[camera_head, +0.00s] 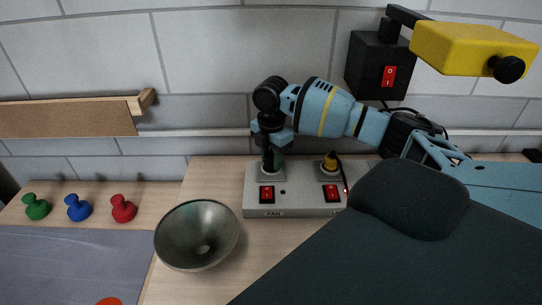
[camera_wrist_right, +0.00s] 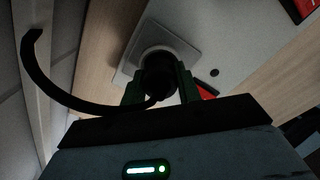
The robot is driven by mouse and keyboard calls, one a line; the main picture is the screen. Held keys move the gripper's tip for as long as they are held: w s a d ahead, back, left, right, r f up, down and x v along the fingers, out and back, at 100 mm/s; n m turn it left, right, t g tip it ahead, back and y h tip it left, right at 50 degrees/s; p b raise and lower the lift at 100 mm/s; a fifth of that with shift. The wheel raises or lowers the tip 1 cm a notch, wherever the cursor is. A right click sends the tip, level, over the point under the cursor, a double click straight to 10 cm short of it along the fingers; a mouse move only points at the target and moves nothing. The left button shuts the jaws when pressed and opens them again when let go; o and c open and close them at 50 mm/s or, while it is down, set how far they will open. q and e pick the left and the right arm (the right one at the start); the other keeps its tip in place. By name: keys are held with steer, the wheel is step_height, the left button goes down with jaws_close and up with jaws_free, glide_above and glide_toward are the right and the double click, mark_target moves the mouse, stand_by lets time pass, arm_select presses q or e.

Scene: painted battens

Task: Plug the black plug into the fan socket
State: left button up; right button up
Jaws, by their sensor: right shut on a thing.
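The power strip (camera_head: 306,208) stands against the wall, with the fan socket (camera_head: 262,178) at its left above a red switch and the label FAN. My right gripper (camera_head: 272,153) is directly over this socket, pointing down, shut on the black plug (camera_wrist_right: 158,82). In the right wrist view the plug's end meets the round fan socket (camera_wrist_right: 166,48); I cannot tell whether it is seated. Its black cable (camera_wrist_right: 48,82) curves to the left. My left gripper is not in view.
A yellow plug (camera_head: 330,162) sits in the strip's right socket. A metal bowl (camera_head: 180,240) stands in front left of the strip. A yellow lamp (camera_head: 460,48) overhangs at upper right.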

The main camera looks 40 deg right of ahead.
steer(key=shift+f, duration=0.15)
steer(key=o, duration=1)
step_height(320, 180, up, 8)
steer(key=shift+f, duration=0.15)
stand_by(0.4)
